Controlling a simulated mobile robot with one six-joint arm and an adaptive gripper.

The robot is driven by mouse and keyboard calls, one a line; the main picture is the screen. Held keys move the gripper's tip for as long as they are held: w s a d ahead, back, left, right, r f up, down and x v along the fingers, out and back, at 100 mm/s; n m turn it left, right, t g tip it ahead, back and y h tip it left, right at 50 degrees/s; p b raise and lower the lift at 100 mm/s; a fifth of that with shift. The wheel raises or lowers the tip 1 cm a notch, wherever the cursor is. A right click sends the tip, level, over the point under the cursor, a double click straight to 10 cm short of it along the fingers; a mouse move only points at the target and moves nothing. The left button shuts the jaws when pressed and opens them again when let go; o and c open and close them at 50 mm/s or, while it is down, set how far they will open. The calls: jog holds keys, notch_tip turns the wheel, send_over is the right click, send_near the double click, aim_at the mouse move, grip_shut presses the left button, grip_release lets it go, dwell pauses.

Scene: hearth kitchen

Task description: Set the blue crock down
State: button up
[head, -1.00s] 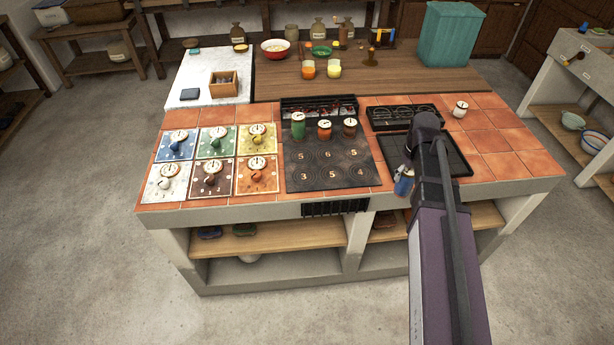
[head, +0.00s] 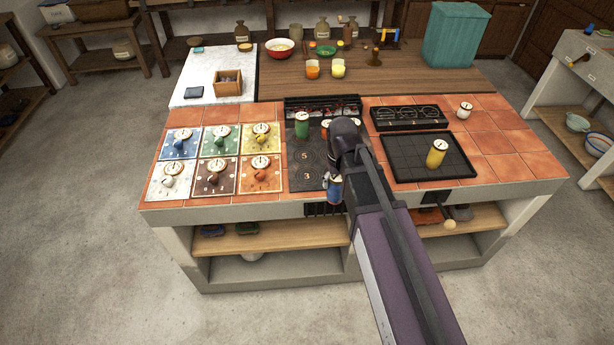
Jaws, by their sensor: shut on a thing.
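The blue crock (head: 334,191) hangs under the end of my arm in the head view, near the front edge of the dark hob plate (head: 305,181). My gripper (head: 335,177) is shut on it; the fingers are mostly hidden by my own arm. I cannot tell how high the crock is above the plate. The plate carries ring marks and numbers, with 5 and 3 showing at its left; my arm covers much of its right side.
A green crock (head: 302,125) and a partly hidden orange crock (head: 326,124) stand at the plate's back. A yellow crock (head: 436,153) stands on the black tray (head: 405,172) at right. Coloured dial tiles (head: 214,178) lie at left.

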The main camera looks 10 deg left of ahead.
jog(key=s+a, duration=0.2)
jog(key=a, duration=0.2)
jog(key=shift+s+a, duration=0.2)
jog(key=shift+s, duration=0.2)
jog(key=shift+w, duration=0.1)
jog(key=w+a+f+b, duration=0.1)
jog(key=w+a, duration=0.5)
jog(key=w, duration=0.7)
jog(key=shift+a+f, duration=0.15)
jog(key=shift+w+a+f+b, duration=0.1)
jog(key=shift+w+f+b, duration=0.1)
jog(key=shift+f+b, duration=0.45)
jog(key=shift+w+a+f+b, duration=0.1)
jog(key=shift+w+f+b, duration=0.15)
jog(key=shift+f+b, duration=0.4)
jog(key=shift+w+a+f+b, duration=0.1)
jog(key=shift+w+f+b, duration=0.1)
jog(key=shift+f+b, duration=0.45)
